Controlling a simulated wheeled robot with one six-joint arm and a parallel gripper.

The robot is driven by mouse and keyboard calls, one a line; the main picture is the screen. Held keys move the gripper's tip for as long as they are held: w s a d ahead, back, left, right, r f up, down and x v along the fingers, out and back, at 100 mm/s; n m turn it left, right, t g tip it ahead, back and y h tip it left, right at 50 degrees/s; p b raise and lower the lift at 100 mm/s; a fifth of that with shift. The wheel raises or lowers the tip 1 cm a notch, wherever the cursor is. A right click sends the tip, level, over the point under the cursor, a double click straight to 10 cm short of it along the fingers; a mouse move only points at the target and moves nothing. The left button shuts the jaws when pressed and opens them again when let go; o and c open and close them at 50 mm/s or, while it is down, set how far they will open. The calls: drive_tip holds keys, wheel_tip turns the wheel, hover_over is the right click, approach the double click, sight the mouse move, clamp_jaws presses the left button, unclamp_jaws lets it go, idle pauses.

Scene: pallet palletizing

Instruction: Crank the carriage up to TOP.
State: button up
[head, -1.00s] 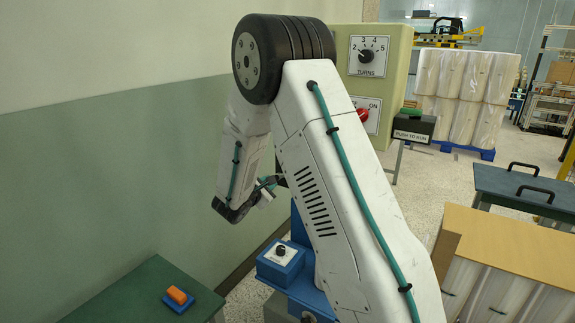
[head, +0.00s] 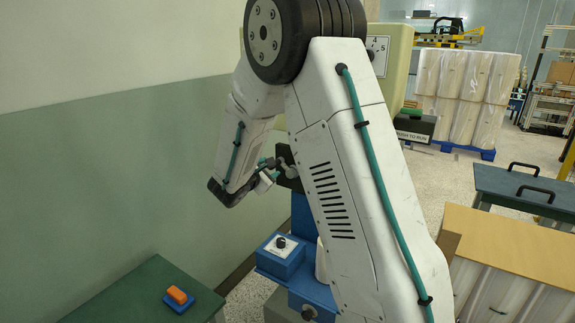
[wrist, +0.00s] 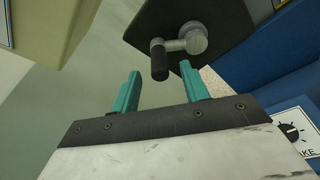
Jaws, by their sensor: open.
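In the wrist view the crank (wrist: 183,44) is a grey arm on a round hub with a black handle (wrist: 158,60). It is mounted on a dark plate (wrist: 228,25). My gripper (wrist: 160,92) is open, its two teal fingers apart and pointing toward the handle. The handle lies just beyond the fingertips, near the middle of the gap, and nothing is between the fingers. In the head view my gripper (head: 268,170) is beside the crank on the blue column, partly hidden by my arm. The carriage and a TOP mark cannot be made out.
A blue box with a black knob (head: 281,243) stands below the crank; the knob also shows in the wrist view (wrist: 291,131). A green table (head: 150,290) holds an orange-and-blue block (head: 178,298). A beige control cabinet (head: 398,60) stands behind my arm.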

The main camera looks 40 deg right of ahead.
drive_tip(key=shift+s+a, duration=0.3)
drive_tip(key=shift+a, duration=0.5)
drive_tip(key=shift+s+a, duration=0.25)
drive_tip(key=shift+a, duration=0.5)
drive_tip(key=shift+s+a, duration=0.3)
drive_tip(key=shift+a, duration=0.5)
drive_tip(key=shift+s, duration=0.1)
drive_tip(key=s+m+g+y, duration=0.3)
drive_tip(key=s+m+g, duration=0.6)
drive_tip(key=s, duration=1)
drive_tip(key=s+a+r+m+t+y, duration=0.1)
drive_tip(key=s+a+r+m+y, duration=0.2)
drive_tip(key=s+a, duration=0.4)
drive_tip(key=s+a+r+m+t+y, duration=0.2)
drive_tip(key=s+a+r+m+y, duration=0.2)
drive_tip(key=s+a+y, duration=0.3)
drive_tip(key=s+r, duration=0.1)
drive_tip(key=s, duration=0.4)
drive_tip(key=shift+a+y, duration=0.4)
drive_tip(key=shift+s, duration=0.1)
